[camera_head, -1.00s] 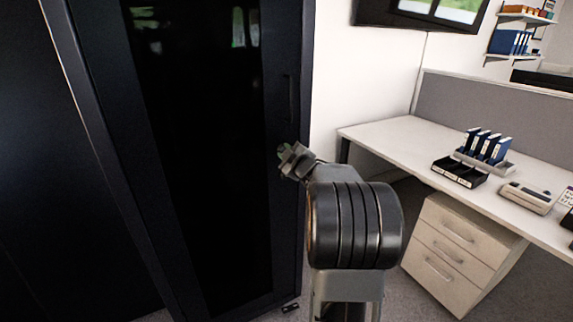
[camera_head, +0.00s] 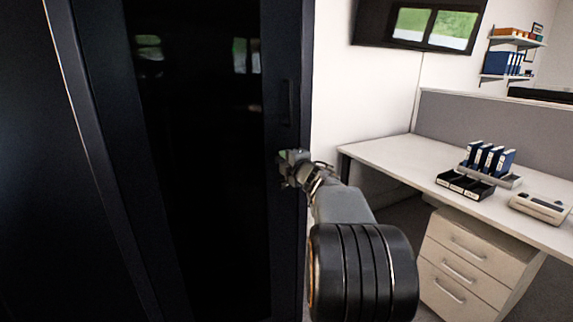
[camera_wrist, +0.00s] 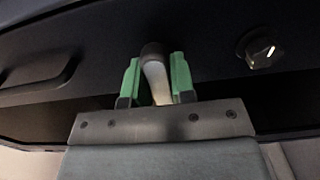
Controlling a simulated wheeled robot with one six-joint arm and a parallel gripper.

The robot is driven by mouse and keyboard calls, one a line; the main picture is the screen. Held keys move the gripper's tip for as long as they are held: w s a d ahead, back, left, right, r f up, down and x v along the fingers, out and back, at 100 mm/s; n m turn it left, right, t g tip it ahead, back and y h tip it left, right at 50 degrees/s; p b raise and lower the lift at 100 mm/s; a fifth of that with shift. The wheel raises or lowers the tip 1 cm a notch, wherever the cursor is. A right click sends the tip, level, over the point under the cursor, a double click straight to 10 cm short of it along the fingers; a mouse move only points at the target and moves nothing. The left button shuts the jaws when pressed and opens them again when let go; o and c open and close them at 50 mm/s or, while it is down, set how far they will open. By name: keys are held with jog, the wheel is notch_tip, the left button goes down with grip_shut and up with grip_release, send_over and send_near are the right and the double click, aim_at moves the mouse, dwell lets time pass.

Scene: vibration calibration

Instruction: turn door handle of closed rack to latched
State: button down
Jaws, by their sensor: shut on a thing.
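The closed rack (camera_head: 200,180) is tall and dark, with a glossy black front panel, on the left of the head view. My gripper (camera_head: 290,165) is at the right edge of its door, below a dark vertical pull. In the wrist view, the green fingertips of my gripper (camera_wrist: 155,83) are on either side of the door handle (camera_wrist: 154,76), a light grey lever with a dark rounded top. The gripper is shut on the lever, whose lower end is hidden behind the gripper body. In the head view, the gripper hides the handle.
A dark pull bar (camera_wrist: 42,86) and a small round knob (camera_wrist: 262,48) sit on the dark door to either side of the handle. A white desk (camera_head: 400,150) with binders (camera_head: 490,158) and a drawer unit (camera_head: 465,260) stand to the right. A screen (camera_head: 433,27) hangs above.

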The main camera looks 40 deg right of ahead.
dwell(0.6)
jog(key=c, duration=1)
grip_release()
jog(key=shift+o, duration=0.2)
jog(key=shift+s, duration=0.1)
jog(key=s+a+p, duration=0.1)
jog(key=s+a, duration=0.1)
jog(key=s, duration=1.1)
jog(key=shift+s, duration=0.25)
